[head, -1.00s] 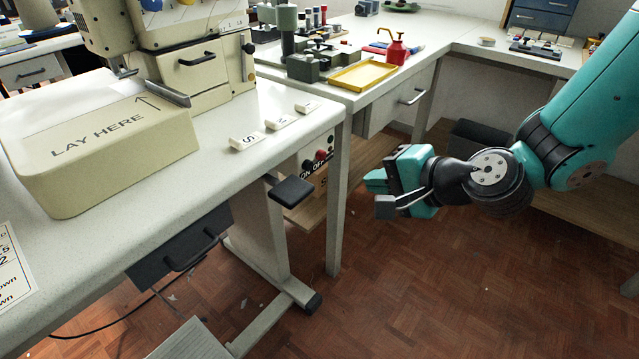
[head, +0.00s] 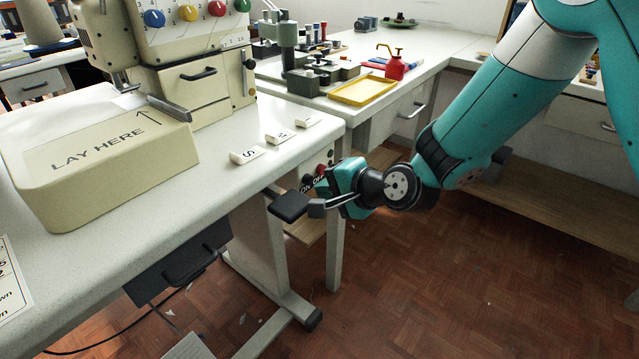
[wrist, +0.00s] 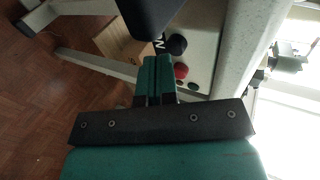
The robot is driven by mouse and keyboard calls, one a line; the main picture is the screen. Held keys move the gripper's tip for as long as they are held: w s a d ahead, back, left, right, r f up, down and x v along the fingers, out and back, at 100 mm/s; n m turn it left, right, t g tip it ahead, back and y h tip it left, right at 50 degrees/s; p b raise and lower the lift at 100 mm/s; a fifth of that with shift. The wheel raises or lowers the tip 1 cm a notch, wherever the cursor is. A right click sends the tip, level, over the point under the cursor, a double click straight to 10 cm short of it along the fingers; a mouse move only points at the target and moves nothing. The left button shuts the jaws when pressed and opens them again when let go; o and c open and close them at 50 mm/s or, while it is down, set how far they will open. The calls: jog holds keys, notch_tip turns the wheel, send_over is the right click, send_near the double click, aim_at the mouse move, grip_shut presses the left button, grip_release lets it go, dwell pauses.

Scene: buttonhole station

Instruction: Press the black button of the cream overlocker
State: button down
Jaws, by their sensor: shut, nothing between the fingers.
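The cream overlocker (head: 185,50) stands on a pale table at the left in the head view. Below the table's right edge is a panel with ON and OFF lettering. Its black button (wrist: 176,44) shows in the wrist view, beside a red button (wrist: 180,70). In the head view the red button (head: 321,170) also shows, and the black button (head: 307,180) is small beside it. My gripper (head: 337,178) is shut and empty, close to the panel. In the wrist view my gripper's closed teal fingers (wrist: 155,72) are beside the two buttons, apparently short of them; contact is not visible.
A dark pad (head: 288,205) sticks out below the table edge, close to my gripper; it looms at the top of the wrist view (wrist: 150,12). A second table with a yellow tray (head: 363,90) stands behind. Floor at right is open.

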aim_at(308, 180)
jog(key=shift+w+a, duration=0.65)
jog(key=shift+a, duration=0.05)
jog(key=shift+w+a+r+p, duration=0.2)
jog(key=shift+w+a+p, duration=0.3)
jog(key=shift+a+p, duration=0.15)
jog(key=shift+w+a, duration=0.1)
jog(key=shift+a, duration=0.05)
jog(key=shift+f, duration=0.1)
